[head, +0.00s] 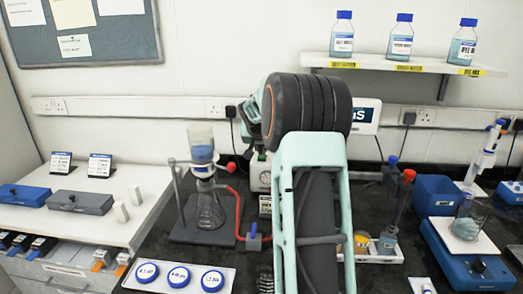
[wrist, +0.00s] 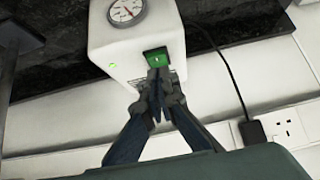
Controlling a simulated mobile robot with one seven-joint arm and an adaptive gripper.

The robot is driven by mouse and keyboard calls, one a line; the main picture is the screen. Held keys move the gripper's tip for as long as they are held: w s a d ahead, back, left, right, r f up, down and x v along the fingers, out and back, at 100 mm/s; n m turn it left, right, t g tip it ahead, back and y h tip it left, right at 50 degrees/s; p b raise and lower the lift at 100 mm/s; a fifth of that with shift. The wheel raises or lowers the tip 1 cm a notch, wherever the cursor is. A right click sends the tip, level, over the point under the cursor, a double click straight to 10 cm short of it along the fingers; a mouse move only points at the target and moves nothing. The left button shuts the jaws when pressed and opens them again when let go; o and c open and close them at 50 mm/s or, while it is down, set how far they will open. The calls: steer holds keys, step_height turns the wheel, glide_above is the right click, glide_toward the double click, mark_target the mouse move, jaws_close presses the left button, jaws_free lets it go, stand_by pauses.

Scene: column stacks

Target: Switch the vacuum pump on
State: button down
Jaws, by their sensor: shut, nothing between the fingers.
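The vacuum pump (wrist: 108,42) is a white box with a round dial gauge (wrist: 126,10) on its face. A green rocker switch (wrist: 155,56) sits below the gauge and looks lit. A small green light (wrist: 113,66) glows to its left. My gripper (wrist: 158,76) is shut and empty, its fingertips at the lower edge of the switch; I cannot tell if they touch it. In the head view the pump (head: 259,180) is mostly hidden behind my arm, and my gripper is hidden too.
A filter flask (head: 208,205) with a red hose stands left of the pump. Round labelled lids (head: 180,277) lie at the front. A clamp stand (head: 400,205) and a blue stirrer (head: 468,262) are on the right. Bottles (head: 402,40) stand on the shelf above.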

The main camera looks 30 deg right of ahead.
steer(key=v, duration=1.3)
steer(key=shift+r, duration=0.2)
